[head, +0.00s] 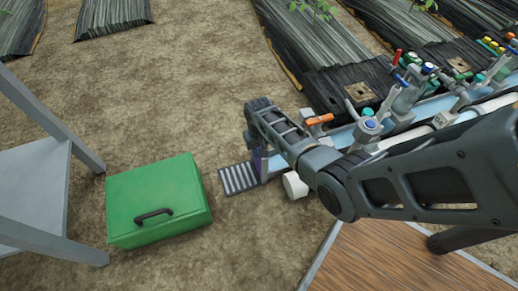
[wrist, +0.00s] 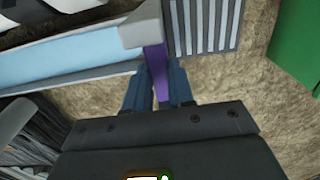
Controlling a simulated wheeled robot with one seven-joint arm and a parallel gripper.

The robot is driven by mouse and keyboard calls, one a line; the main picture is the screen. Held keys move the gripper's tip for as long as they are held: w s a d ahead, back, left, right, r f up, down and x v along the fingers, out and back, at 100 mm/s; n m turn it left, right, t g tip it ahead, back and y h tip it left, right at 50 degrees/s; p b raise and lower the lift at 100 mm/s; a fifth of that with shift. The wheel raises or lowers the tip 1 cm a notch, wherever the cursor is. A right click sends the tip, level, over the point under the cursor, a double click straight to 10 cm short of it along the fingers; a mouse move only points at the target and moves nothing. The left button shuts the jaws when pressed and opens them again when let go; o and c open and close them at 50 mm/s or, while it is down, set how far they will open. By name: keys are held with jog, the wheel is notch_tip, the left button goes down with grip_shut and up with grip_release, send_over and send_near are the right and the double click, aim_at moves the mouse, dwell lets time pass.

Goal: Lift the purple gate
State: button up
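The purple gate (wrist: 160,78) is a narrow upright strip at the end of a light-blue channel (wrist: 70,75) in the wrist view. My gripper (wrist: 159,72) has two blue fingers, one on each side of the gate. Contact with the right finger is unclear. In the head view, only a small part of the purple gate (head: 258,163) shows beside my arm, above a slatted grate. My fingers are hidden there.
A slatted grate (head: 239,178) lies on the soil by the channel end. A green box (head: 160,190) with a black handle stands left of it. Pipes and coloured valves (head: 400,85) run to the upper right. A grey metal stand (head: 60,150) is at the left.

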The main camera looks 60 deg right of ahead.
grip_shut()
jog(key=shift+r, duration=0.1)
notch_tip(320, 180, up, 6)
jog(key=p, duration=0.6)
jog(key=shift+f, duration=0.35)
jog(key=o, duration=0.6)
grip_release()
